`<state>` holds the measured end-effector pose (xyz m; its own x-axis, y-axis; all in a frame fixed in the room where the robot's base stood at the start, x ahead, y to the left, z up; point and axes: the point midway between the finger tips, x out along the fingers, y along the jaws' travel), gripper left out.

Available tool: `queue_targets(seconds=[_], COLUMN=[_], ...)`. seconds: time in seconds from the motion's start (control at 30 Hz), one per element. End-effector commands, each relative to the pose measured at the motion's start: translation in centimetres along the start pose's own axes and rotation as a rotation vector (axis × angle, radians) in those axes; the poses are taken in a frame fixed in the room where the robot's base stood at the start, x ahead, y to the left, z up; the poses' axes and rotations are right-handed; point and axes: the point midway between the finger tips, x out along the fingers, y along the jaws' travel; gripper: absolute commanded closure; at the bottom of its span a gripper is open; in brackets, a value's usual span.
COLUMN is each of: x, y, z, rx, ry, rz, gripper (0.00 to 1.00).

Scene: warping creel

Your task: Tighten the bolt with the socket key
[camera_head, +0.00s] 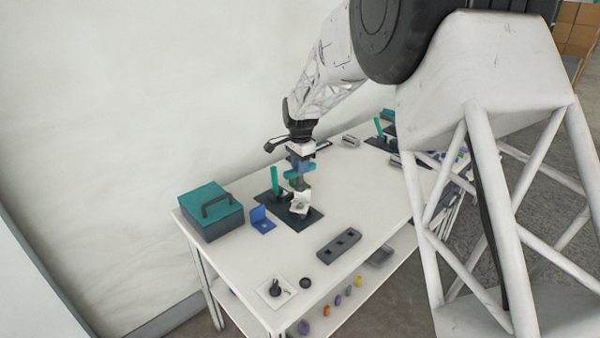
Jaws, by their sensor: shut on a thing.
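My gripper (300,165) points down over the black base plate (312,217) near the middle of the table. It is shut on what looks like the socket key, a small upright piece that is mostly hidden by the jaws and a teal part (292,175) beside them. Directly below is a pale metal bracket (300,204) on the plate. A green upright handle (274,180) stands just left of the gripper. The bolt cannot be made out, and I cannot tell whether the key touches it.
A teal-lidded toolbox (212,211) and a blue angle bracket (263,219) stand to the left. A dark slotted block (339,245) and a white plate with a black knob (276,291) lie in front. A similar fixture (379,128) is at the far end.

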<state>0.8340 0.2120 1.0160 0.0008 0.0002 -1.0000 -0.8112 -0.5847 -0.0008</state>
Motion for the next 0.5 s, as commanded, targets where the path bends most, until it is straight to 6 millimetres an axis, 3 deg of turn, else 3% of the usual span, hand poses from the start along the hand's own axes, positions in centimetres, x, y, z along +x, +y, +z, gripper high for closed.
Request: queue_targets(seconds=[0.23, 0.5], x=[-2.5, -3.1], y=[0.0, 0.0], z=[0.0, 0.0], rx=[0.0, 0.0], ry=[0.0, 0.0], rz=[-0.001, 0.0], gripper=[1.0, 1.0])
